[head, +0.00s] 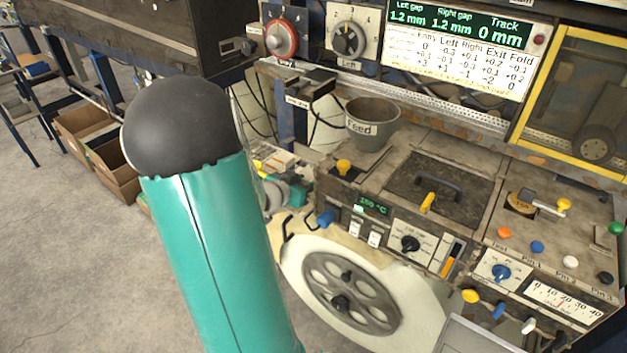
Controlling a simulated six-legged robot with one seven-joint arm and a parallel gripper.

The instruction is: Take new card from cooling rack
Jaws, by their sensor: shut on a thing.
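No card that I can make out and no cooling rack shows clearly in the head view. My teal arm with its black rounded joint fills the left middle of the picture and hides what is behind it. Small grey and teal parts, likely of my wrist, show just right of the arm. The fingers of my gripper do not show. A small pale piece with yellow beside it (278,161) shows at the arm's right edge; I cannot tell what it is.
The machine has a grey feed cup (372,122), a dark hatch with a handle (437,184), a large spoked reel (350,292) and several coloured knobs. Cardboard boxes (92,150) stand on the floor at left. The grey floor (60,270) is clear at lower left.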

